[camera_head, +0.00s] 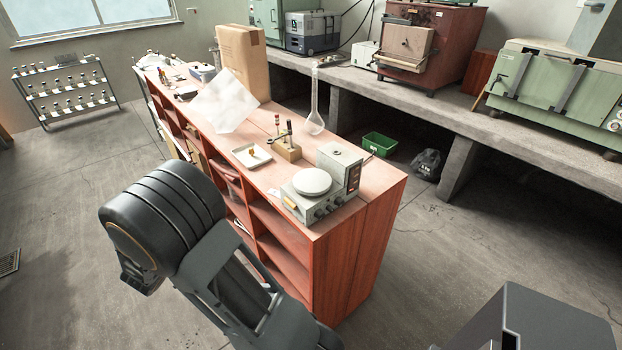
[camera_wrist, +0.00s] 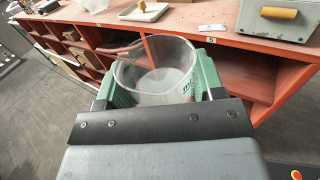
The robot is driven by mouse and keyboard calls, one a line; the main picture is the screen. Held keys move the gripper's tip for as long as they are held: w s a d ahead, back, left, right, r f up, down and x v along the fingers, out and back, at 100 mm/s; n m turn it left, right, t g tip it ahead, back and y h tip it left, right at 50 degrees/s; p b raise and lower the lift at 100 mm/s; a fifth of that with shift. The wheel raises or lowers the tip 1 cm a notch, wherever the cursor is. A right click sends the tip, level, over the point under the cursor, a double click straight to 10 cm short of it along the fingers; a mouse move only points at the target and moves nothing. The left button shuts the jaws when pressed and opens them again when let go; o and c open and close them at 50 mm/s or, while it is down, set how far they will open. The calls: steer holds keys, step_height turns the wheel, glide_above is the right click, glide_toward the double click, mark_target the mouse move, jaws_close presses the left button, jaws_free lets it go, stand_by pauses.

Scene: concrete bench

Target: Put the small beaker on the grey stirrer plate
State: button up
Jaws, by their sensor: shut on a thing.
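The small beaker (camera_wrist: 163,70) is clear glass with dark print on its side and shows in the wrist view. My gripper (camera_wrist: 160,86) has green fingers, one on each side of the beaker, and is shut on it. In the head view the beaker and the fingers are hidden behind my dark arm. The grey stirrer plate (camera_head: 304,205) has a round white top (camera_head: 312,182) that is bare. It stands at the near right end of the wooden bench (camera_head: 376,181). Its grey body (camera_wrist: 272,21) with an orange knob shows at the top right of the wrist view.
A grey box with a display (camera_head: 340,165) stands behind the stirrer plate. A small white tray (camera_head: 251,156), a wooden block with upright pens (camera_head: 287,151) and a tall glass flask (camera_head: 314,121) stand to its left and behind. Open shelves (camera_head: 279,238) lie below the bench's front edge.

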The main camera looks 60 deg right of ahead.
steer(key=s+d+r+m+g+y, duration=0.1)
steer(key=s+d+r+m+g, duration=0.3)
steer(key=s+r, duration=0.35)
steer(key=s+d+r+m+g+y+p, duration=0.1)
steer(key=s+d+r+m+g, duration=0.1)
steer(key=s+d+r+g, duration=0.5)
steer(key=s+d+r+m+g+y, duration=0.1)
steer(key=s+d+r+m+g, duration=0.15)
steer(key=s+r, duration=0.45)
glide_above(313, 179)
steer(key=shift+m, duration=0.35)
steer(key=shift+a+f, duration=0.15)
steer(key=shift+f, duration=7)
steer(key=shift+f, duration=0.15)
steer(key=o, duration=1)
